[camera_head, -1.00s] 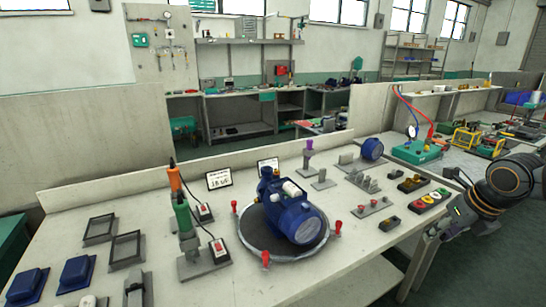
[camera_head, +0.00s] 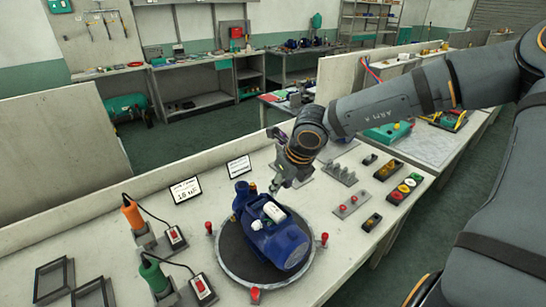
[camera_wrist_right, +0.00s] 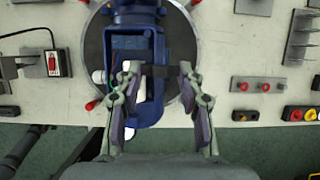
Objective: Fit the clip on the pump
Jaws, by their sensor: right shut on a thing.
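The blue pump (camera_head: 285,247) sits on a round dark turntable (camera_head: 228,262) with red knobs around its rim. White parts (camera_head: 272,211) show on top of the pump. My right gripper (camera_head: 279,184) is just behind the pump, pointing down. In the right wrist view the gripper (camera_wrist_right: 161,75) is over the pump (camera_wrist_right: 135,20), its two fingers apart with a thin dark piece (camera_wrist_right: 160,71) across between the tips; this seems to be the clip. Its shape is hard to make out, and I cannot tell whether it touches the pump. My left gripper is not in view.
Orange (camera_head: 132,212) and green (camera_head: 153,273) handled tools stand upright at the left, with corded switch boxes nearby. A card sign (camera_head: 186,189) stands behind. Button panels (camera_head: 353,206) and a grey rack (camera_head: 340,173) are to the right. Empty frames lie front left.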

